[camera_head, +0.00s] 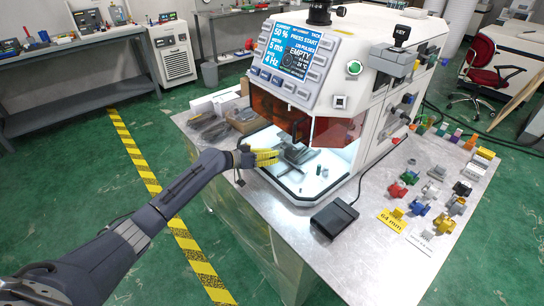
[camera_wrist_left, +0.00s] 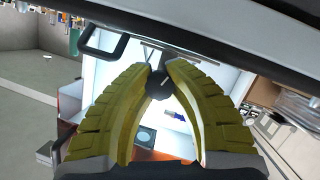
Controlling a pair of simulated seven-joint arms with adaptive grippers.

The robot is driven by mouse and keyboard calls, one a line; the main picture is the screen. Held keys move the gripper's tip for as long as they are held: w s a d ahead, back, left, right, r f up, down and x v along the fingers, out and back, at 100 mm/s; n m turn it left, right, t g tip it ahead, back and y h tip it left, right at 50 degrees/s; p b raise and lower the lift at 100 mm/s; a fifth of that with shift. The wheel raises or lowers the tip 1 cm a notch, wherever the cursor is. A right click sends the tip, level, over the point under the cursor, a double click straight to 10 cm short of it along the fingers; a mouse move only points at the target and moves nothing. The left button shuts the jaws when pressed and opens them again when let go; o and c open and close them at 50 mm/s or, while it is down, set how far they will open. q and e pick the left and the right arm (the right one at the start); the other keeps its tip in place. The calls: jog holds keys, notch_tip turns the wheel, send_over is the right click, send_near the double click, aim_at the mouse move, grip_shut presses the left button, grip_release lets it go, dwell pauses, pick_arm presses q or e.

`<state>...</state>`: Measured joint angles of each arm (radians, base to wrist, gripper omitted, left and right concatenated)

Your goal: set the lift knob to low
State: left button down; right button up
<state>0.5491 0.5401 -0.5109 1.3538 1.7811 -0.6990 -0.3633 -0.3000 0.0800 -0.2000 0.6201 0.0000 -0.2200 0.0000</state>
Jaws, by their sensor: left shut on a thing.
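The lift knob (camera_wrist_left: 159,85) is a small dark round knob with a light pointer line in the left wrist view. My left gripper (camera_wrist_left: 161,72) has its two yellow ribbed fingers closed around it, one on each side. In the head view my left gripper (camera_head: 276,157) is at the open front of the white laser machine (camera_head: 374,110), and the fingers hide the knob there. No low or high marking is readable. My right gripper is not in view.
Inside the machine's lit bay are a grey stage and small dark green cylinders (camera_head: 318,170). An orange shield (camera_head: 268,107) hangs above my gripper. A black pedal (camera_head: 334,218) and several coloured parts (camera_head: 397,190) stand on the metal table (camera_head: 375,265).

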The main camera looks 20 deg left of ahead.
pick_arm(q)
jog(key=shift+f+n+h, duration=0.15)
jog(key=shift+n+h, duration=0.25)
jog(key=shift+n, duration=0.5)
jog(key=c, duration=1.1)
grip_release()
jog(key=v, duration=1.2)
jog(key=shift+a, duration=0.2)
jog(key=shift+w, duration=0.1)
